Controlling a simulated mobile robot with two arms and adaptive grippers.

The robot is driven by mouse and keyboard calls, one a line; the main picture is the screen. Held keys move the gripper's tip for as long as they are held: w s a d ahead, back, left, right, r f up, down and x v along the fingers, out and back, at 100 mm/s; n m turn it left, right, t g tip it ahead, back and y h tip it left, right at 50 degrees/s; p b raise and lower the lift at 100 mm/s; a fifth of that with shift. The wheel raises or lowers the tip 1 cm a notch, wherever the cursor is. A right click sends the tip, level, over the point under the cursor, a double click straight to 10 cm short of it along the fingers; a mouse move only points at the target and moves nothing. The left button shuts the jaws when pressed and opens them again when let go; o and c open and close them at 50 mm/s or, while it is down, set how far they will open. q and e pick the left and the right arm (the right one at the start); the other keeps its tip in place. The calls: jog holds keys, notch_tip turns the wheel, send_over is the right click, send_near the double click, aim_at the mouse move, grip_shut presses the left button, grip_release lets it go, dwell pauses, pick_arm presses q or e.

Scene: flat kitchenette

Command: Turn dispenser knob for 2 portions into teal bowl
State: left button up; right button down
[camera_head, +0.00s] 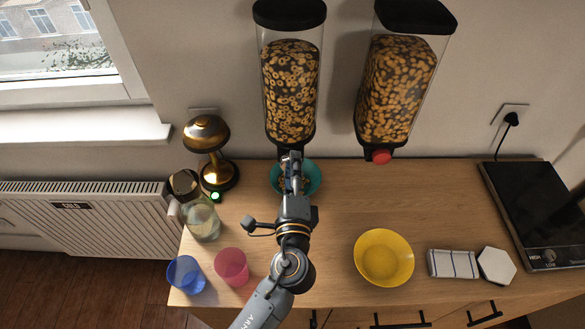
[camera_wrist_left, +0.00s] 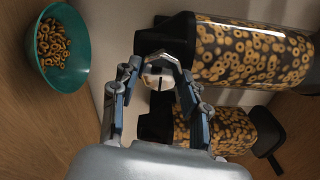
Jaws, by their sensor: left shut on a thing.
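Two clear cereal dispensers with black lids hang on the wall, the left dispenser (camera_head: 290,92) and the right dispenser (camera_head: 400,88). The teal bowl (camera_head: 313,176) stands under the left dispenser, partly hidden by my left arm. In the left wrist view the teal bowl (camera_wrist_left: 83,62) holds a small heap of cereal rings (camera_wrist_left: 52,44). My left gripper (camera_head: 291,162) is at the left dispenser's outlet. In the wrist view its fingers are closed around a pale knob (camera_wrist_left: 157,80) on the near dispenser (camera_wrist_left: 250,52). In the head view my gripper hides that knob. My right gripper is out of view.
The right dispenser has a red knob (camera_head: 381,156). A gold lamp (camera_head: 206,134), a glass jar (camera_head: 202,222), a blue cup (camera_head: 186,275) and a pink cup (camera_head: 232,267) stand left. A yellow bowl (camera_head: 384,258), folded cloth (camera_head: 453,263) and hotplate (camera_head: 535,205) lie right. The counter below the right dispenser is clear.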

pick_arm(q)
jog(key=o, duration=1.1)
jog(key=shift+o, duration=0.2)
jog(key=shift+s, duration=0.1)
jog(key=s, duration=1.1)
jog(key=shift+s, duration=0.4)
jog(key=shift+s, duration=0.1)
